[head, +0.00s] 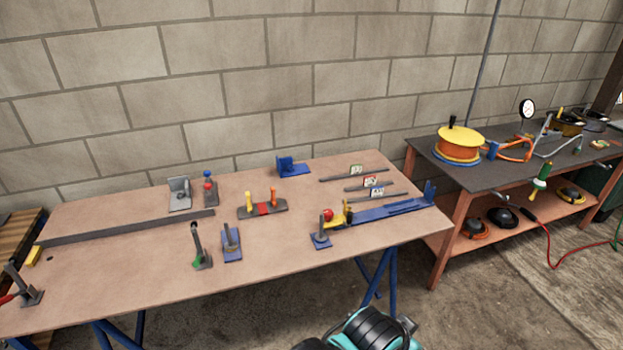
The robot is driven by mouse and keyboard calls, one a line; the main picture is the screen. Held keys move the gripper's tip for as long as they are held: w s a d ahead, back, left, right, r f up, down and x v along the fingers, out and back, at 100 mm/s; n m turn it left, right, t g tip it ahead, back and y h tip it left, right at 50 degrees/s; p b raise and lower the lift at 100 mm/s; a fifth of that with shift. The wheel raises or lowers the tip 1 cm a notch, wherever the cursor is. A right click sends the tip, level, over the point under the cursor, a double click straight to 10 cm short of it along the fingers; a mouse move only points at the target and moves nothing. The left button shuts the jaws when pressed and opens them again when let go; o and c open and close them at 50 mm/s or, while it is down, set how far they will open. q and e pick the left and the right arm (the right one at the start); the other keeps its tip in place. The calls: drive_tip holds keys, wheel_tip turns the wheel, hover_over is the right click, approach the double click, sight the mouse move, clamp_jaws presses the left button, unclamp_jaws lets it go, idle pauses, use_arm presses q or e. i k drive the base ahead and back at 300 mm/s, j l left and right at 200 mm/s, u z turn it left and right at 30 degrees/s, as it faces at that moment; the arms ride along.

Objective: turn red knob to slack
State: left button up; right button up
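A small red knob (208,186) sits on a dark grey block (211,198) at the back left of the brown table, just below a blue knob (207,174). A second red ball-shaped knob (327,214) shows at the right, next to a yellow part (347,213) at the near end of a long blue rail (393,210). Which of the two is the task's knob I cannot tell, and no slack marking is readable. Neither of my grippers shows in the head view.
The brown table (130,268) also holds a long dark bar (130,228), a base with yellow and orange pegs (262,208), upright levers (198,247) and small labelled signs (357,170). A dark-topped bench (480,178) stands right. The table's front middle is clear.

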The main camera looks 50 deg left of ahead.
sight(328, 213)
drive_tip(key=u, duration=1.4)
